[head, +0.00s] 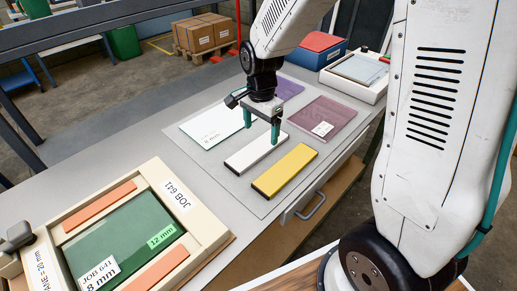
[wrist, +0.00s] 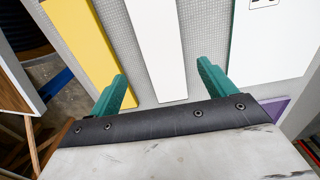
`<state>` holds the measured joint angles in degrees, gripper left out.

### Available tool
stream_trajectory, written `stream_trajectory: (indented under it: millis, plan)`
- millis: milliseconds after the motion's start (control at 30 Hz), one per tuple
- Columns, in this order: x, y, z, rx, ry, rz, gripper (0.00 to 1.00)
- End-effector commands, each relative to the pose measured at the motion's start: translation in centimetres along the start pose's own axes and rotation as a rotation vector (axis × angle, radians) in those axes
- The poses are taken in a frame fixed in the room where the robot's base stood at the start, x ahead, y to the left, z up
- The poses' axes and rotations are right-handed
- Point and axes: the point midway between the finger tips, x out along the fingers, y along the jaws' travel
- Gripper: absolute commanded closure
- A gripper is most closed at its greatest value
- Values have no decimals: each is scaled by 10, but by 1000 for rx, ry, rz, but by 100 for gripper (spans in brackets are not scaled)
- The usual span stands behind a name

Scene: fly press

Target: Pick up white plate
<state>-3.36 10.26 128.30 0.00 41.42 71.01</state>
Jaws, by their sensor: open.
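A narrow white plate (head: 256,153) lies flat on a grey mat, beside a yellow plate (head: 286,171). In the wrist view the white plate (wrist: 156,50) runs lengthwise between my fingers, with the yellow plate (wrist: 82,45) to its left. My gripper (head: 262,128) is open above the white plate, with its two green fingers pointing down. In the wrist view my gripper (wrist: 161,75) has empty space between its fingers. I cannot tell exactly how high the fingertips are above the plate.
A wider white pane (head: 200,128) marked 8 mm, a dark mauve pane (head: 321,121) and a purple pane (head: 289,88) lie on the mat (head: 190,150). A cream tray (head: 153,178) holds a green pane (head: 120,238). A white box (head: 355,78) stands at the back right.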

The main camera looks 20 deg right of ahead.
Motion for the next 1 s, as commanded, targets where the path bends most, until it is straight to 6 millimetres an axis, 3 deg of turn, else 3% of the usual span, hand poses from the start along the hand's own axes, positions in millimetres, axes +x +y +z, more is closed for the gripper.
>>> stream_trajectory:
  millis: [400,700,900,1000]
  plan:
    - [55,-4,5,-2,-1,2,17]
    - [59,-5,5,-3,0,0,17]
    - [59,-5,5,-3,0,0,70]
    - [59,-5,5,-3,0,0,70]
